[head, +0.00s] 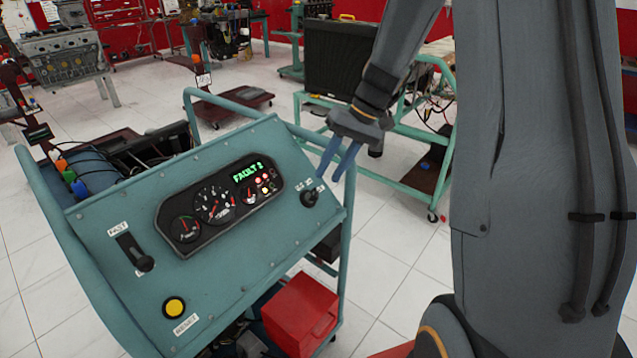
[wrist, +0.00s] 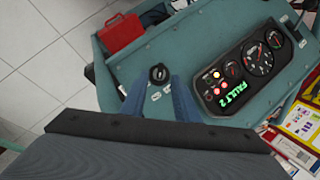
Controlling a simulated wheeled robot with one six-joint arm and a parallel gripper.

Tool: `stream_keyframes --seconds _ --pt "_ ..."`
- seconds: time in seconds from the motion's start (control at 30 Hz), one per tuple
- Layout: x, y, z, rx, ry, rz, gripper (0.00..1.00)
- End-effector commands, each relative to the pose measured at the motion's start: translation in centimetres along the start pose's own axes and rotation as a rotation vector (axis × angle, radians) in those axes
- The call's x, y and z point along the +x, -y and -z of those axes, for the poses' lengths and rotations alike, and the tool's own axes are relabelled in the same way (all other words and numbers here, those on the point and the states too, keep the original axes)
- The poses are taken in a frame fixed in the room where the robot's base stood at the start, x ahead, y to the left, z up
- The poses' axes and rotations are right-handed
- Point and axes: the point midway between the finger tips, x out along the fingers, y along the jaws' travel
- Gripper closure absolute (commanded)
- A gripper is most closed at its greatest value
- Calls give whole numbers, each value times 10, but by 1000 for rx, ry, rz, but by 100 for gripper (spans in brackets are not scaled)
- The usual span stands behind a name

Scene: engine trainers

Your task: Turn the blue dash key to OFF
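The dash key (head: 310,197) is a small dark knob at the right end of the teal dash panel (head: 135,215), with a small white label above it. It looks black, and its setting is too small to read. In the wrist view, the key (wrist: 158,75) shows just beyond my fingertips, in line with the gap between them. My gripper (head: 329,176) has blue fingers pointing down, just above and to the right of the key. The wrist view shows the fingers (wrist: 158,86) spread apart with nothing between them.
The gauge cluster (head: 220,203) is lit and reads FAULT 2. A black lever (head: 135,252) and a yellow button (head: 174,307) sit left on the panel. A red box (head: 301,315) is below it. A green-framed stand (head: 400,180) stands behind my gripper.

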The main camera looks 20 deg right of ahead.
Motion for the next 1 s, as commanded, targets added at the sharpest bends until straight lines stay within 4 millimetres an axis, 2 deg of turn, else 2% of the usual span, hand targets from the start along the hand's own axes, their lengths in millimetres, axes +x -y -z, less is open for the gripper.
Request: stream_keyframes --seconds 0.17,0.6,0.77,1.0 --pt "4 0 7 -4 -6 21 72" --pt "65 1 6 -4 -5 19 72" --pt "74 1 7 -4 -6 19 72" --pt "75 0 7 -4 -7 18 72"
